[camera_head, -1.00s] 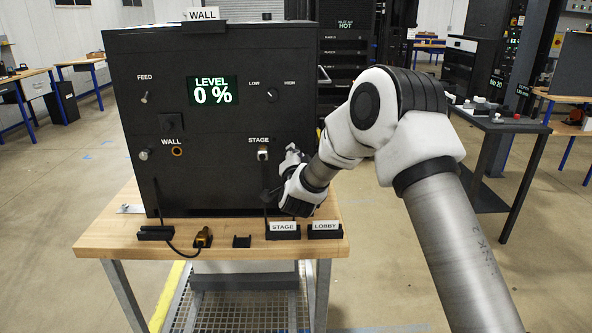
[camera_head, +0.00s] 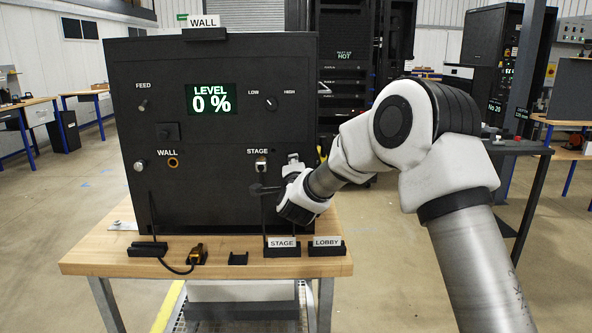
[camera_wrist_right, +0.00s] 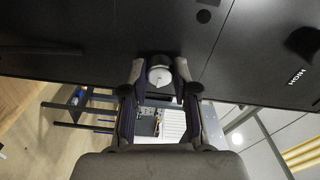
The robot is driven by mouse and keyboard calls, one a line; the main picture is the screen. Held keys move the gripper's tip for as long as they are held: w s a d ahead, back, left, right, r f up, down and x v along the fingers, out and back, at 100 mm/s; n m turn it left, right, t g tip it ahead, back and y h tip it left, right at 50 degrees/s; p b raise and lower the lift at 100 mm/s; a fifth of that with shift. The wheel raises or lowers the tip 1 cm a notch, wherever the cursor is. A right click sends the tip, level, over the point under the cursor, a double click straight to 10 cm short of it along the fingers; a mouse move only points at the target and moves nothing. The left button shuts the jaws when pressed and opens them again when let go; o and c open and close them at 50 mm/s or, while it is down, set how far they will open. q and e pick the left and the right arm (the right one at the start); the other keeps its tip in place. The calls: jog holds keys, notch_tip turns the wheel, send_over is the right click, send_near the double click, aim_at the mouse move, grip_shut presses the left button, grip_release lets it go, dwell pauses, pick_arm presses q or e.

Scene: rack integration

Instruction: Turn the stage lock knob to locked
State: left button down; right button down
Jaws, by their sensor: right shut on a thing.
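The black panel box (camera_head: 215,130) stands on a wooden bench and carries a STAGE label with a metal-fronted socket (camera_head: 261,164) below it. In the right wrist view, a round silver knob (camera_wrist_right: 160,76) on the box face sits between the two fingers of my right gripper (camera_wrist_right: 160,70). The fingers are closed on the knob's sides. In the head view the arm hides most of my right gripper (camera_head: 281,180) and the knob, right of the STAGE socket. I cannot read the knob's lock position. My left gripper is out of view.
The display (camera_head: 212,98) reads LEVEL 0 %. A matching silver knob (camera_head: 140,165) sits left of the WALL socket (camera_head: 173,162). STAGE (camera_head: 282,243) and LOBBY (camera_head: 327,242) holders and an orange-and-black plug (camera_head: 197,254) on a cable are along the bench front.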

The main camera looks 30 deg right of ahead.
jog(key=shift+r, duration=0.1)
jog(key=c, duration=0.9)
grip_release()
jog(key=shift+w, duration=0.15)
jog(key=v, duration=1.2)
